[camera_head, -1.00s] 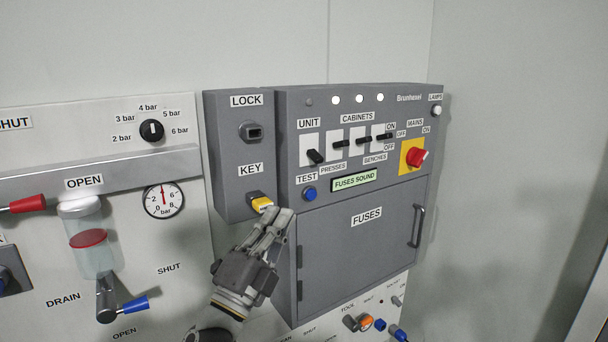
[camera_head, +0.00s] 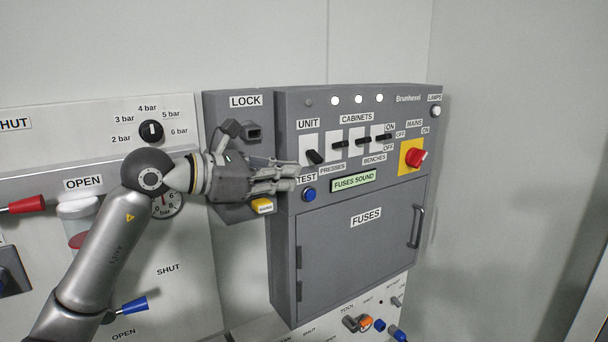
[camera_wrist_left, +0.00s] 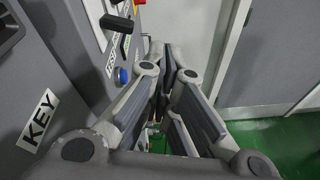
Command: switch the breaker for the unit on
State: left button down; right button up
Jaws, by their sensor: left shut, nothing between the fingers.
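The unit breaker is a black lever (camera_head: 315,157) on a white plate under the UNIT label, left of the cabinet breakers. Its lever sits lower than the neighbouring cabinet levers (camera_head: 341,143), and the lamp (camera_head: 309,102) above it is dark. My left gripper (camera_head: 293,180) is shut and empty. Its fingertips point right in front of the panel's left part, at the TEST label, just below and left of the unit lever. I cannot tell whether they touch the panel. In the left wrist view the closed fingers (camera_wrist_left: 176,68) show beside a black lever (camera_wrist_left: 116,22).
A blue test button (camera_head: 309,194) is close below the fingertips. A red mains knob (camera_head: 417,158) is on a yellow plate at right. A yellow key tag (camera_head: 262,206) and a lock socket (camera_head: 251,132) are on the lock box. The green display (camera_head: 354,181) reads FUSES SOUND.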

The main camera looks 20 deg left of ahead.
aim_at(304, 174)
pick_arm(q)
jog(key=a+y, duration=0.1)
jog(key=a, duration=0.1)
jog(key=a+y, duration=0.1)
jog(key=a, duration=0.1)
jog(key=shift+w+a+r+y, duration=0.1)
jog(key=shift+w+r+y, duration=0.15)
jog(key=shift+r+y, duration=0.05)
jog(key=shift+p+x, duration=1.95)
jog(key=shift+x, duration=3.1)
